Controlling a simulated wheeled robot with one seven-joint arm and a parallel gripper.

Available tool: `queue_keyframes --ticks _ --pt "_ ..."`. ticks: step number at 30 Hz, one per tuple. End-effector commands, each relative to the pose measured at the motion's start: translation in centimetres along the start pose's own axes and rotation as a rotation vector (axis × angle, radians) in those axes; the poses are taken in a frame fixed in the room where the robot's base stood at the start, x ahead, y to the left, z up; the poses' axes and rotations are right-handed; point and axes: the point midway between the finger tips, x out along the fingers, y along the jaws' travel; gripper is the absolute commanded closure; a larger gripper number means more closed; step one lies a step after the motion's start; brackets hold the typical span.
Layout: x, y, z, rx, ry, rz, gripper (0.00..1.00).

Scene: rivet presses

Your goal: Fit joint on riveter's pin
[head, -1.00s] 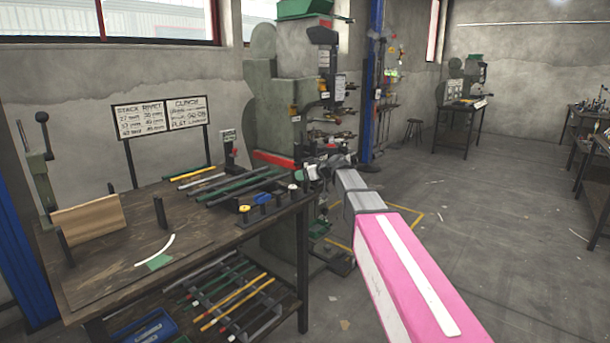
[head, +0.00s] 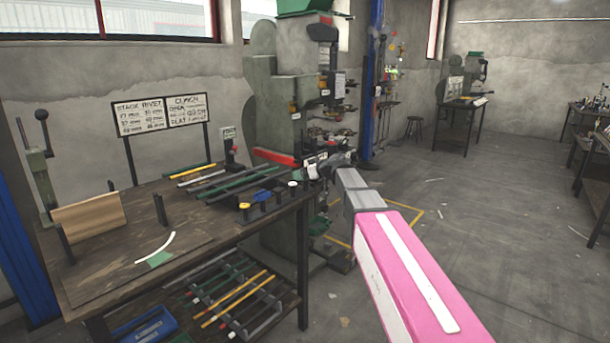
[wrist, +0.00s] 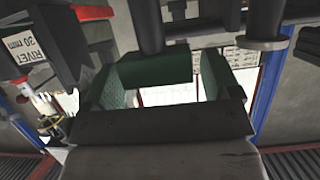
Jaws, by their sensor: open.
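The riveter (head: 262,110) is a tall grey-green press with a red bar (head: 277,158), standing behind the bench's right end. My gripper (head: 322,165) is in front of it, small and partly lost against dark parts. In the wrist view my gripper (wrist: 157,90) is open, its two green-lined fingers standing apart at left and right. A dark green block (wrist: 155,71), possibly the joint, shows between them, just below a dark round pin (wrist: 150,25). Whether the block sits on the pin or only lines up with it I cannot tell. The fingers show gaps beside the block.
A wooden bench (head: 110,255) holds rods, capped posts (head: 265,197) and a tilted board (head: 90,216). Signs (head: 160,113) stand behind. In the wrist view a flanged peg (wrist: 262,45) and a box labelled rivet 30 mm (wrist: 35,50) are close. Floor (head: 480,250) at right is clear.

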Motion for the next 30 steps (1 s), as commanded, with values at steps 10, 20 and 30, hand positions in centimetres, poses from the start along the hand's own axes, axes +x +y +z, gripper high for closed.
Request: queue_keyframes --ticks 10,20,30 --pt "-5.7 -0.2 -0.7 0.0 0.0 0.002 0.18" --pt "-11.1 -0.1 -0.7 0.0 0.0 0.0 0.18" --pt "-12.4 -0.1 -0.4 0.005 -0.006 0.0 0.18"
